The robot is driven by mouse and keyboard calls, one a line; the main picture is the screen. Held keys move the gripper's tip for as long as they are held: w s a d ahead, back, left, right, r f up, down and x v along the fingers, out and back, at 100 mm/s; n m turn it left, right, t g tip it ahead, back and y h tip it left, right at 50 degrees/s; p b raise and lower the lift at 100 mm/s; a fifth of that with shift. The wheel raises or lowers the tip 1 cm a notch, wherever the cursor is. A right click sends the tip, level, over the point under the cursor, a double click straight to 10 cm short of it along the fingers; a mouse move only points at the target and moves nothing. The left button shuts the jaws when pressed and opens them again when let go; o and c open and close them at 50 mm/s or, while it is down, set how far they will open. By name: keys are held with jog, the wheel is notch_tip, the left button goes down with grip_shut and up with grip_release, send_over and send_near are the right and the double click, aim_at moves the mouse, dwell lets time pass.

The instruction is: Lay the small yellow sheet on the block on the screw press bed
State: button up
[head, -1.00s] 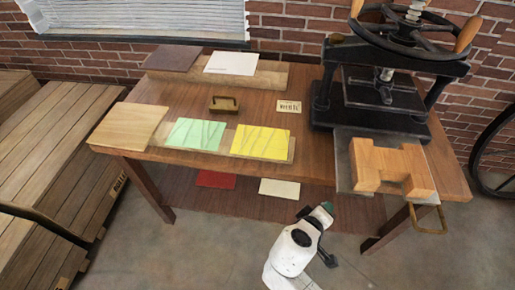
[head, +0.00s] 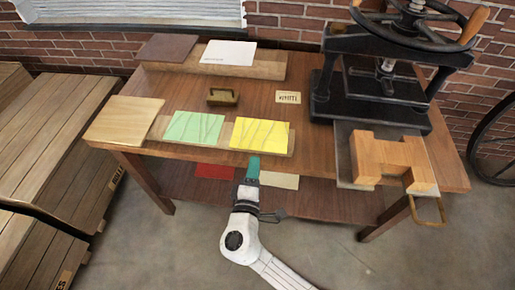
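The yellow sheet (head: 260,134) lies flat on the right part of a low wooden board (head: 292,145) near the table's front edge. The wooden block (head: 383,160), notched at its ends, sits on the flat grey bed (head: 343,153) that sticks out in front of the black screw press (head: 372,105). My gripper (head: 253,166), with teal fingers, is at the front edge of the table, just below the yellow sheet in the picture. I see no sheet in it. Whether its fingers are apart or touch the board cannot be told.
A green sheet (head: 195,127) lies left of the yellow one. A wooden panel (head: 123,119), a small brass tray (head: 223,97) and a label card (head: 288,97) are on the table. Red (head: 214,171) and cream (head: 285,181) sheets lie on the lower shelf. A handle (head: 428,213) hangs before the bed.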

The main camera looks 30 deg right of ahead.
aim_at(257, 146)
jog(key=x, duration=0.1)
jog(key=b+x, duration=0.1)
jog(key=x, duration=0.1)
jog(key=shift+w+d+f, duration=0.2)
jog(key=shift+f, duration=0.05)
jog(key=shift+b+x, duration=0.75)
jog(key=shift+x, duration=0.2)
jog(key=shift+r, duration=0.25)
grip_shut()
jog(key=shift+r+p, duration=0.8)
jog(key=shift+r, duration=0.8)
jog(key=shift+f, duration=0.1)
